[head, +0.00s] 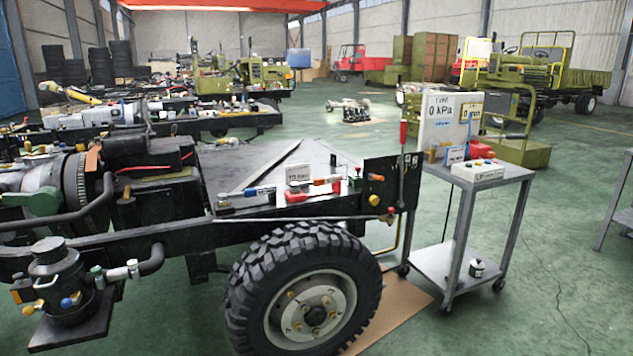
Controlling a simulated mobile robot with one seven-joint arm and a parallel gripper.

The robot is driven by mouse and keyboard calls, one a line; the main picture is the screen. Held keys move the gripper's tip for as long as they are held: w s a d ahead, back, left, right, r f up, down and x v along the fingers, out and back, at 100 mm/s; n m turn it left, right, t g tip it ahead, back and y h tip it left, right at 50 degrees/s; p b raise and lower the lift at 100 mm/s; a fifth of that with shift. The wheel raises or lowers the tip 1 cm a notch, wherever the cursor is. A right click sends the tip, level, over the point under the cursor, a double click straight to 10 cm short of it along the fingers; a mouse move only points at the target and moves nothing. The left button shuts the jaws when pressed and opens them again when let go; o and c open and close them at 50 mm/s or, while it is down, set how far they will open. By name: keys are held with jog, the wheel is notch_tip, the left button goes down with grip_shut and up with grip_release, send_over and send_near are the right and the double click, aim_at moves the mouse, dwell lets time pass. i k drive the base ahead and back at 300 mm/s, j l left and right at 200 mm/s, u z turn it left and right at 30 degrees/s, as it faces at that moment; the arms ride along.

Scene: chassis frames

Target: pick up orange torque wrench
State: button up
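A tool with an orange part (327,180), perhaps the orange torque wrench, lies on the flat deck plate (240,165) of the near chassis. It is just right of a small white sign and above a red object (298,196). It is small here, and its far end is hard to make out. A second long tool with a silver shaft and a blue grip (262,191) lies to its left on the same deck. A tool with a red handle (403,133) stands upright at the chassis's right end. My gripper is not in view.
A black tyre (305,290) stands below the deck's front edge. A grey cart (485,180) with a gauge panel (450,118) and a red item stands at the right. The near chassis's engine (130,160) fills the left. Green floor (560,240) is open at right.

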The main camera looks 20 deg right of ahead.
aim_at(295, 187)
jog(key=i+l, duration=0.2)
jog(key=l, duration=0.3)
jog(key=i+l+u, duration=0.1)
jog(key=i+l, duration=0.15)
jog(key=l, duration=0.2)
jog(key=i+l+u, duration=0.1)
jog(key=l, duration=0.4)
jog(key=i+l, duration=0.25)
jog(key=l, duration=0.25)
jog(key=i+l+u, duration=0.1)
jog(key=l, duration=0.45)
jog(key=i+l, duration=0.25)
jog(key=l, duration=0.25)
jog(key=i+l+u, duration=0.1)
jog(key=l, duration=0.45)
jog(key=i+l+u, duration=0.1)
jog(key=l, duration=0.4)
jog(key=i+l, duration=0.75)
jog(key=u, duration=0.05)
